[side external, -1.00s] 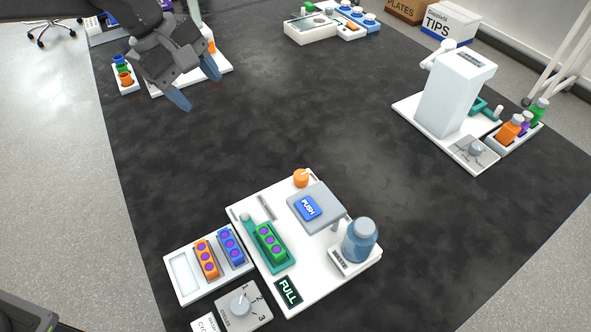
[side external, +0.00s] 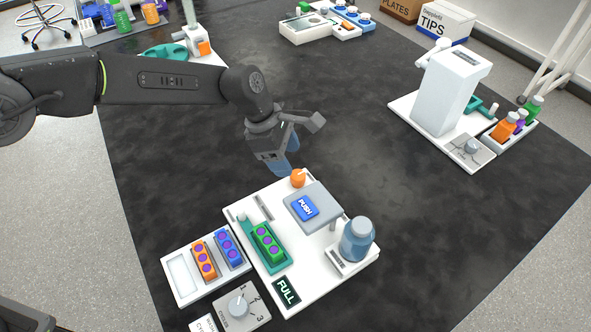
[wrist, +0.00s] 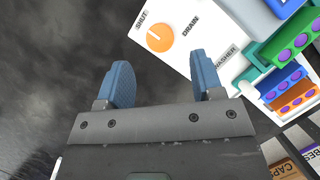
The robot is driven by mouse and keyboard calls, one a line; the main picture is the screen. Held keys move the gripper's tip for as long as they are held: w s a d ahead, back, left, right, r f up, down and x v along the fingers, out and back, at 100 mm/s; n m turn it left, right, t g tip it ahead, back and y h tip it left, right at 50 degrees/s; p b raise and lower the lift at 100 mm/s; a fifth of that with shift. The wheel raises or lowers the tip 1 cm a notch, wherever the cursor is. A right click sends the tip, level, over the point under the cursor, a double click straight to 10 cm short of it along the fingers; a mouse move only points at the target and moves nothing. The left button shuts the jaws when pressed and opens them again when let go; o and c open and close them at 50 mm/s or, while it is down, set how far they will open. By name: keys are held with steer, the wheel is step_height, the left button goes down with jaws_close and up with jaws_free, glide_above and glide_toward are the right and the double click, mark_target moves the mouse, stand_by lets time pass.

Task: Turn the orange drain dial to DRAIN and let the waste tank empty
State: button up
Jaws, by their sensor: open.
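The orange drain dial (side external: 298,178) sits at the back corner of the white washer station (side external: 335,284). In the wrist view the dial (wrist: 159,37) has a white pointer line aimed toward the SHUT label, with DRAIN printed to its right. My gripper (wrist: 160,84) is open and empty, its blue fingers apart and short of the dial. In the side view my gripper (side external: 283,166) is just behind and left of the dial. The waste bottle (side external: 358,241), blue-grey with a grey cap, stands at the station's right corner. A dark display (side external: 287,291) reads FULL.
A blue PUSH button (side external: 305,207) on a grey cover stands beside the dial. A teal tray (side external: 279,259) holds a green vial strip. A white rack (side external: 181,276) with orange and blue strips is at left.

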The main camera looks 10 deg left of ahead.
mark_target(297, 174)
steer(key=shift+x, duration=2.65)
steer(key=shift+c, duration=0.3)
steer(key=c, duration=0.9)
steer(key=shift+o, duration=0.2)
steer(key=shift+m, duration=0.3)
steer(key=m+g, duration=0.2)
steer(key=m, duration=0.2)
steer(key=shift+w+d+m, duration=0.1)
steer(key=shift+w+m, duration=0.05)
steer(key=shift+m, duration=0.15)
steer(key=shift+w+d+m+g+y, duration=0.1)
steer(key=shift+m+g+y, duration=0.3)
steer(key=shift+m, duration=0.75)
steer(key=shift+m+g+y, duration=0.3)
steer(key=shift+m+y, duration=0.1)
steer(key=shift+m, duration=1.15)
